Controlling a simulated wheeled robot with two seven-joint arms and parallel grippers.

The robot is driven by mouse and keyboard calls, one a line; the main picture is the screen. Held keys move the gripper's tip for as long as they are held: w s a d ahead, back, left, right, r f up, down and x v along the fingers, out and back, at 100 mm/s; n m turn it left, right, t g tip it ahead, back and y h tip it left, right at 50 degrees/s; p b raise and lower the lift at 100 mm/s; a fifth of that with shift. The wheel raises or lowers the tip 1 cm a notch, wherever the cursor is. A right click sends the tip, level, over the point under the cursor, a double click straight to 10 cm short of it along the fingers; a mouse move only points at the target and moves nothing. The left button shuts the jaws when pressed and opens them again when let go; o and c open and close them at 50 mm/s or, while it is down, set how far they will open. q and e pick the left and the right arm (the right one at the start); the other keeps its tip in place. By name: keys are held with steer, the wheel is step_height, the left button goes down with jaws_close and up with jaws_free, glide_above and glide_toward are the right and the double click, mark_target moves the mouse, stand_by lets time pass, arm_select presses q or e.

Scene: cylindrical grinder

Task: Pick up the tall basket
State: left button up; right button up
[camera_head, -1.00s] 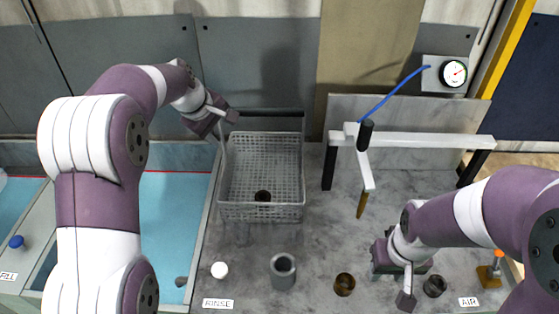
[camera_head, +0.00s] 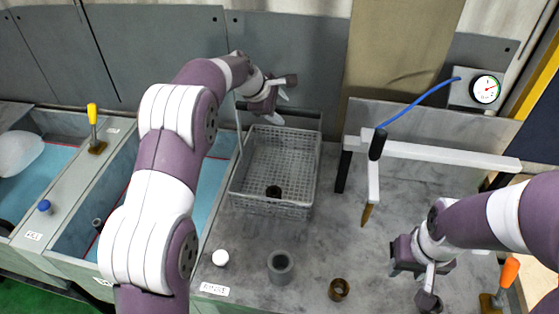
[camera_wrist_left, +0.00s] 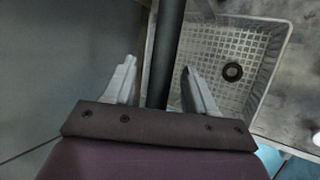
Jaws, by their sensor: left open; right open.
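The tall basket (camera_head: 262,206) is a light grey mesh basket standing on the grey worktop, with a raised dark handle bar (camera_head: 306,119) along its far side. A small dark ring-shaped part (camera_head: 273,191) lies inside; it also shows in the left wrist view (camera_wrist_left: 233,71). My left gripper (camera_head: 281,107) is at the handle bar, above the basket's far edge. In the left wrist view, the bar (camera_wrist_left: 166,50) runs between the open fingers (camera_wrist_left: 158,68), with gaps on both sides. My right gripper (camera_head: 436,285) is open, low over the worktop at the right, away from the basket.
A grey hollow cylinder (camera_head: 280,267), a white round cap (camera_head: 220,258) and a brown ring (camera_head: 339,289) stand in front of the basket. Blue-bottomed tanks (camera_head: 70,160) lie left.

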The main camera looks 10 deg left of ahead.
arm_select(q)
steer(key=shift+w+f+p, duration=0.2)
steer(key=shift+w+f, duration=0.05)
steer(key=shift+f, duration=0.25)
steer(key=shift+w+f+p, duration=0.2)
steer(key=shift+w+f, duration=0.05)
steer(key=shift+f, duration=0.25)
steer(key=shift+w+d+f, duration=0.1)
steer(key=shift+w+f, duration=0.1)
steer(key=shift+f, duration=0.1)
steer(key=shift+w+d, duration=0.1)
steer(key=shift+d, duration=0.15)
steer(key=shift+a, duration=0.1)
steer(key=c, duration=1)
steer(key=shift+a, duration=0.1)
jaws_close()
steer(key=shift+r, duration=0.25)
